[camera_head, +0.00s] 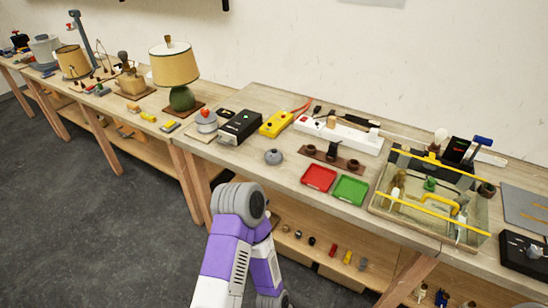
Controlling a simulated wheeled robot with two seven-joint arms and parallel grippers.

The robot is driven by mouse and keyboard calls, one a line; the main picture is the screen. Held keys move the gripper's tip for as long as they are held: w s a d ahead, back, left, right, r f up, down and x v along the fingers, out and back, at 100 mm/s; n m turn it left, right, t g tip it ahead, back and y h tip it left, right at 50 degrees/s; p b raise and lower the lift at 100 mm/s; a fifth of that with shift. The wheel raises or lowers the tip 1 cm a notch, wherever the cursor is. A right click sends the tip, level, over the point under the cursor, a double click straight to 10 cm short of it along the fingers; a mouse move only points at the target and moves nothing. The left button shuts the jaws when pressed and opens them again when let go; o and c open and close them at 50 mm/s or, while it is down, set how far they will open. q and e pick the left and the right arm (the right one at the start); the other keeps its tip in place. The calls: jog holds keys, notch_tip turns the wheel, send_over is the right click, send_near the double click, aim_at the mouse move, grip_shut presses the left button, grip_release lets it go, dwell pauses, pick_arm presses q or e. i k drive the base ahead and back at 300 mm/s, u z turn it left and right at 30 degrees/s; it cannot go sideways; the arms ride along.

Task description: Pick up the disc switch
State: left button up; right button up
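A small round grey disc-shaped thing (274,157) lies on the near part of the wooden workbench (240,167), left of the red tray. It may be the disc switch, but it is too small to be sure. A purple and white arm of mine (228,255) rises from the bottom, its grey joint in front of the bench's front edge, below and left of the grey thing. No gripper fingers show, so neither gripper is seen near any object.
A red tray (319,177) and a green tray (350,189) lie right of the grey thing. A clear bin with yellow edges (480,228) stands farther right. Behind are a yellow meter (277,123), black box (240,127) and white power strip (340,132). A lamp (175,65) stands left.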

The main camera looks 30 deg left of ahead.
aim_at(272, 159)
jog(key=k, duration=0.5)
jog(key=u, duration=2.15)
jog(key=i, duration=1.6)
jog(key=z, duration=1.3)
